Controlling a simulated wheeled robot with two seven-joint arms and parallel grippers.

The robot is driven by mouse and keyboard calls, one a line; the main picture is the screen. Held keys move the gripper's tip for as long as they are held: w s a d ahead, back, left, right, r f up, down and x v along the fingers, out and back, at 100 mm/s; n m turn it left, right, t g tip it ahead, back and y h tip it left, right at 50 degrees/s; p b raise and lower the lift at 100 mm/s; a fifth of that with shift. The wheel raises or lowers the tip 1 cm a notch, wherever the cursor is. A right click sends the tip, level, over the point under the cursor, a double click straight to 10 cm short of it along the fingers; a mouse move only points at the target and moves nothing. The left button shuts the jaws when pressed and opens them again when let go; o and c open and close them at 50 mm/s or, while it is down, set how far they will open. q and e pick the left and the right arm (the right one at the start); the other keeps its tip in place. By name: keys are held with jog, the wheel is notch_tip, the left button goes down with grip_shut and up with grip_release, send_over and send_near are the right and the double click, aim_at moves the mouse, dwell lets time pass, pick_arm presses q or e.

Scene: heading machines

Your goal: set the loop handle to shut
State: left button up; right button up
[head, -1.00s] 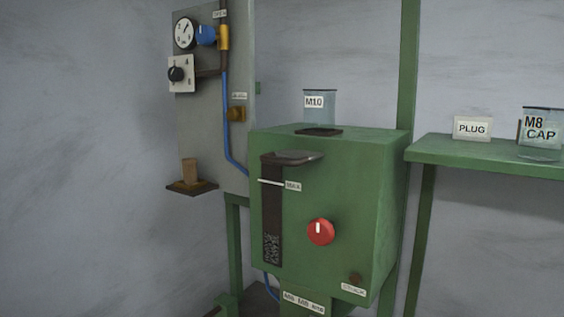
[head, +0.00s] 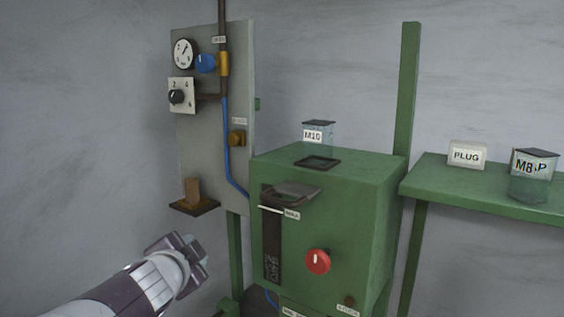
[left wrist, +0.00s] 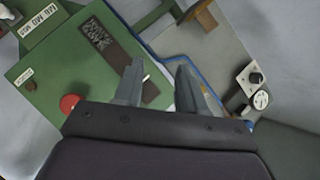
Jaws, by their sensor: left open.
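I cannot tell for sure which part is the loop handle. A blue knob (head: 206,63) sits beside a brass valve (head: 223,64) on the grey panel. My left gripper (head: 197,252) is open and empty, left of the machine and below the panel. In the left wrist view its two fingers (left wrist: 158,82) are apart, with the machine face behind and to the left. My right gripper is not in view.
A red knob (head: 318,262) projects from the machine front. The grey panel (head: 205,140) carries a gauge (head: 184,53), a dial (head: 177,96) and a small ledge (head: 194,207). A jar (head: 318,136) stands behind the machine's top opening. A green shelf (head: 480,187) is at right.

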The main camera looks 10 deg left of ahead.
pick_arm(q)
jog(key=d+r+m+t+h, duration=0.3)
jog(key=r+m, duration=0.3)
jog(key=r, duration=0.4)
jog(key=m+g+h, duration=0.2)
jog(key=m+h, duration=0.3)
jog(key=m, duration=0.3)
send_near(275, 202)
jog(key=p+x, duration=0.1)
jog(key=x, duration=1)
jog(key=shift+w+d, duration=0.2)
jog(key=shift+w, duration=0.05)
jog(key=shift+w+d+f, duration=0.15)
jog(key=shift+w, duration=0.3)
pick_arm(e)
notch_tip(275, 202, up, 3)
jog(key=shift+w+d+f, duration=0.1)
